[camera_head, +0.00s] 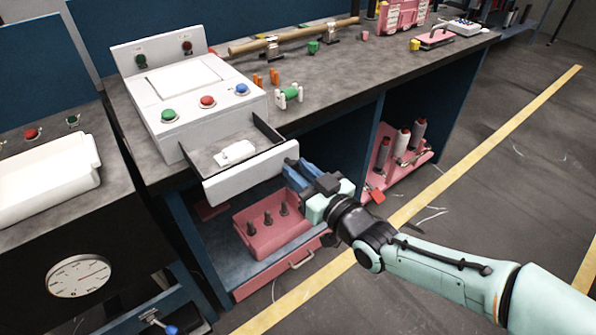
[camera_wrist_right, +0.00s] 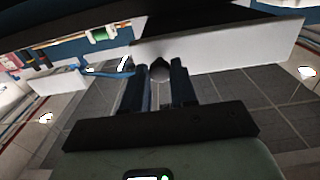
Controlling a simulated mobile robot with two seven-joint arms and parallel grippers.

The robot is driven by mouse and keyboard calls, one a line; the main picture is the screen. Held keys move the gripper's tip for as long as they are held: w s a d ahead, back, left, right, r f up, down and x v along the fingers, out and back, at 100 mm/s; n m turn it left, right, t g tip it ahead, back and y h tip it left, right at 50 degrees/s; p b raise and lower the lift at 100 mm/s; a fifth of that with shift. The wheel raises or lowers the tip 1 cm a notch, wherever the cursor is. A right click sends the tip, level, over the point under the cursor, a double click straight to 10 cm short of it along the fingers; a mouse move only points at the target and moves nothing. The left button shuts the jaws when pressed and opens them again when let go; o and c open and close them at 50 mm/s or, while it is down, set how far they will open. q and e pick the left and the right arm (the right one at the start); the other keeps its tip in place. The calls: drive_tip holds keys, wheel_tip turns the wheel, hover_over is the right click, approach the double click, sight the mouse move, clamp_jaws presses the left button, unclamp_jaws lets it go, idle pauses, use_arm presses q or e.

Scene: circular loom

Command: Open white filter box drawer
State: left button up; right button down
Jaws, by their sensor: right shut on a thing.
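The white filter box (camera_head: 185,95) stands on the grey bench top, with red, green and blue buttons. Its drawer (camera_head: 250,172) is pulled out towards the front, and a small white part (camera_head: 235,153) lies inside it. My right gripper (camera_head: 291,170) is at the right end of the drawer's white front. In the right wrist view its two dark fingers (camera_wrist_right: 160,80) close around a dark round knob (camera_wrist_right: 160,66) beside the white drawer front (camera_wrist_right: 240,45). In the head view the knob is hidden by the fingers. My left gripper is not in view.
A pink tray (camera_head: 262,241) with dark pegs sits on the shelf below the drawer. A pink rack (camera_head: 400,165) with spools stands on the right shelf. A green spool (camera_head: 289,95) and orange parts lie on the bench right of the box. Floor in front is clear.

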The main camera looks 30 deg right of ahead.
idle(0.3)
drive_tip(key=c, duration=0.9)
unclamp_jaws()
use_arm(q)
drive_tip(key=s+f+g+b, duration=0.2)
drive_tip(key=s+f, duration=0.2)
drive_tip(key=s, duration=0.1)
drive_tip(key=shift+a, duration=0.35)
use_arm(e)
drive_tip(key=s, duration=0.9)
drive_tip(key=s+d, duration=0.1)
drive_tip(key=s, duration=0.3)
drive_tip(key=shift+s, duration=0.2)
